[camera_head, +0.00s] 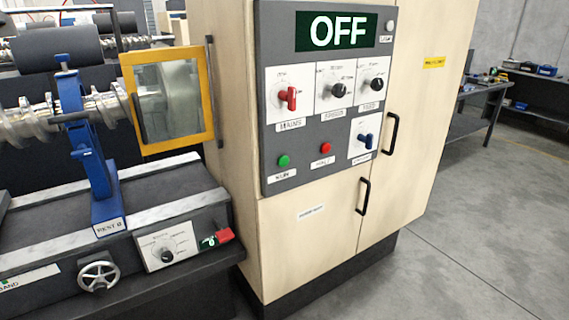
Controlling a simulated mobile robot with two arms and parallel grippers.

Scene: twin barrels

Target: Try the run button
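The green run button (283,161) is at the lower left of the grey control panel (300,178) on a beige cabinet, with a label reading RUN below it. A red button (326,149) sits to its right. The display (336,31) at the panel's top reads OFF. Below the display are a red mains knob (288,97) and two black knobs, (338,90) in the middle and another black knob (376,85) at right. Neither of my grippers shows in the head view.
A lathe-like machine with a blue rest (95,165), a yellow-framed guard (210,95), a handwheel (99,275) and a red switch (224,235) stands left of the cabinet. Black cabinet handles (363,196) stick out. The floor (460,240) at right is clear.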

